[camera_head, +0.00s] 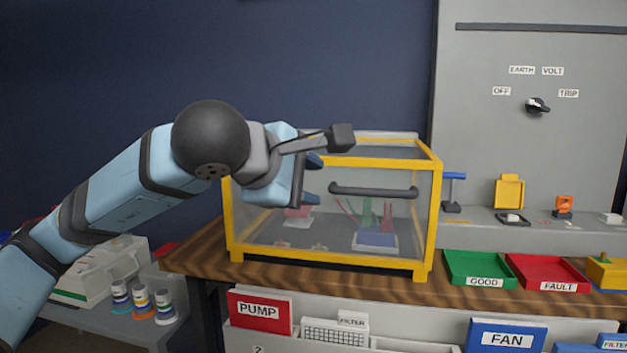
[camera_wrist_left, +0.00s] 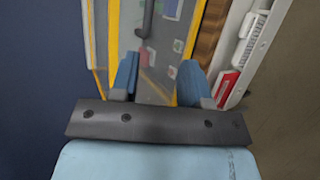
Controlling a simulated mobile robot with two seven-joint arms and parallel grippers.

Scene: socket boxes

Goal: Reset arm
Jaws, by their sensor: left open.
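My left arm comes in from the left in the head view. Its gripper (camera_head: 312,178) is in front of the upper left part of a yellow-framed clear box (camera_head: 433,215). Its two blue fingers are apart and nothing shows between them. In the left wrist view the open fingers (camera_wrist_left: 158,80) point toward the box's clear front panel, with the box's yellow frame (camera_wrist_left: 113,35) on either side. The dark bar handle (camera_head: 375,191) on the box front is just right of the fingers in the head view; I cannot tell the gap. My right gripper is not in view.
The box stands on a wooden bench (camera_head: 195,250). A green GOOD tray (camera_head: 480,266) and a red FAULT tray (camera_head: 548,270) are to its right. A grey panel with a dial (camera_head: 537,105) rises behind. Wire spools (camera_head: 141,300) stand on a low left table. Bins hang below the bench.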

